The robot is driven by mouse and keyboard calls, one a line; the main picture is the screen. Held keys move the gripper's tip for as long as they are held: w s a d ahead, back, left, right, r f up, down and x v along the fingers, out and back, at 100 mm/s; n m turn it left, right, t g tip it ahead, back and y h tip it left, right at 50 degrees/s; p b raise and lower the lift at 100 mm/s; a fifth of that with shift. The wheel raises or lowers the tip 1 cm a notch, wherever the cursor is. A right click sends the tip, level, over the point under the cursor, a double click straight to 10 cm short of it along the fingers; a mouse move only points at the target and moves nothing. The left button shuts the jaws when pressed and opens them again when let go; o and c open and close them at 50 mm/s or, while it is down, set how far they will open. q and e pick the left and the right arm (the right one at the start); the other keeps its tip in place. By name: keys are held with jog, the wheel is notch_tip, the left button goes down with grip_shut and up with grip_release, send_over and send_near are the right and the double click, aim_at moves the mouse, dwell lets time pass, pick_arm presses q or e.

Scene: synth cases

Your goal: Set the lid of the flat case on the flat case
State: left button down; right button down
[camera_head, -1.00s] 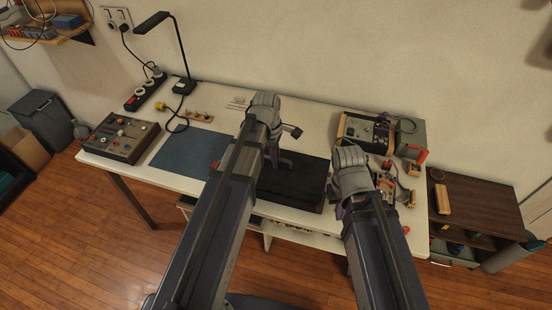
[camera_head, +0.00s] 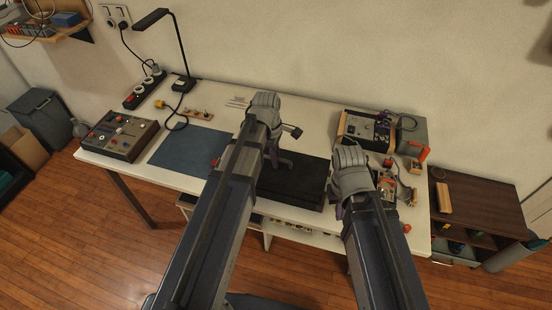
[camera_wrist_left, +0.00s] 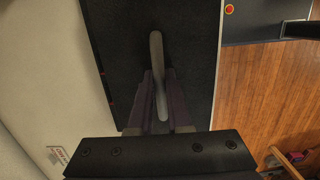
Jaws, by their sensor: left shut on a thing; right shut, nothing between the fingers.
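The lid of the flat case (camera_head: 305,172) is a flat black slab at the middle of the table's front. Its grey handle shows in the left wrist view (camera_wrist_left: 157,50). My left gripper (camera_head: 281,163) is shut on this handle from above, and the fingers straddle it in the left wrist view (camera_wrist_left: 160,100). The flat case (camera_head: 300,199) shows as a dark edge under the lid. I cannot tell whether the lid rests fully on it. My right gripper (camera_head: 352,168) is right of the lid, apart from it; its fingertips are mostly hidden behind its wrist.
A blue mat (camera_head: 185,152) lies left of the lid, with a small red thing (camera_head: 214,162) at its edge. A control box (camera_head: 120,135) and a black lamp (camera_head: 183,82) stand further left. An instrument (camera_head: 366,132) and small parts crowd the right side. The table's front edge is close.

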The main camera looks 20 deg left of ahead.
pick_arm(q)
jog(key=shift+f+b, duration=0.5)
jog(key=shift+f, duration=0.05)
jog(key=c, duration=0.8)
grip_release()
jog(key=shift+r, duration=0.1)
jog(key=shift+r, duration=0.1)
jog(key=r+p, duration=0.5)
jog(key=a+r+p, duration=0.1)
jog(key=r+p, duration=0.1)
jog(key=p, duration=0.1)
jog(key=shift+r, duration=0.35)
jog(key=shift+f, duration=0.1)
